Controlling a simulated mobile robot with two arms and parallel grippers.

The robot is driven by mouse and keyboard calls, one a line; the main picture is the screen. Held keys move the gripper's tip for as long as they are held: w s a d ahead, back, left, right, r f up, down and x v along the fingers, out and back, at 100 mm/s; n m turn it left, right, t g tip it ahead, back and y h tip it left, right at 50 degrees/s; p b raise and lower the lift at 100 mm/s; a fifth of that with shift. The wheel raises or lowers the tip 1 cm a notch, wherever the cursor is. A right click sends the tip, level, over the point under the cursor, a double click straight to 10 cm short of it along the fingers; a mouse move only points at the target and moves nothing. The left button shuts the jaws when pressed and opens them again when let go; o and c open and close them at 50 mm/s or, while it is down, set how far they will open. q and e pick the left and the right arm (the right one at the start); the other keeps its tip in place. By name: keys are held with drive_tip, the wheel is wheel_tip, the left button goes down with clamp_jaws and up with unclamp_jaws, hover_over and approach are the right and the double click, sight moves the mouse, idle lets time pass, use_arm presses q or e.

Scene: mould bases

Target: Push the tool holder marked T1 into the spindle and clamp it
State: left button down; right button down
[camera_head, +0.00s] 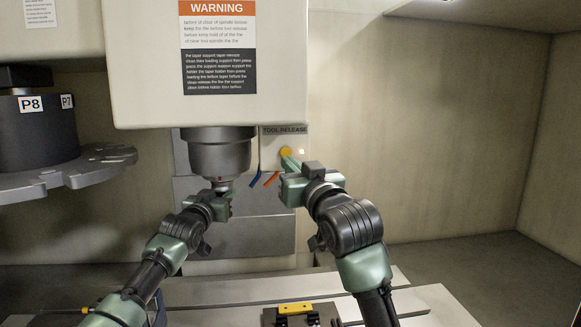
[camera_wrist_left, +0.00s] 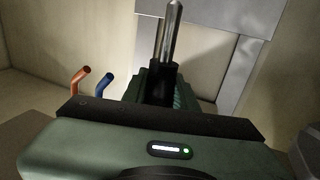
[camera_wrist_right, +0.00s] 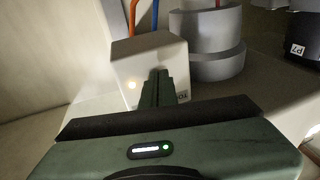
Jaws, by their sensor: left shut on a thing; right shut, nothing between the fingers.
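The grey spindle (camera_head: 218,152) hangs under the machine head. My left gripper (camera_head: 226,191) is directly below it, shut on the dark tool holder (camera_wrist_left: 160,82), whose silver shank (camera_wrist_left: 172,32) sticks out past the fingers. The holder is mostly hidden by the fingers, and no T1 mark is legible. The holder's top is up at the spindle nose; I cannot tell how far inside it is. My right gripper (camera_head: 290,163) is shut and empty, its tips at the yellow button (camera_head: 286,152) under the TOOL RELEASE label (camera_head: 285,130). I cannot tell whether the button is pressed in.
A lit lamp (camera_head: 301,152) is right of the button. Blue (camera_head: 255,179) and orange (camera_head: 271,179) nozzles hang between my grippers. The tool carousel (camera_head: 70,172) with P8 and P7 labels is at the left. A yellow-topped fixture (camera_head: 295,308) sits on the table below. The right side is clear.

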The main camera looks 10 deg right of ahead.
use_arm(q)
drive_tip(key=shift+r, duration=0.85)
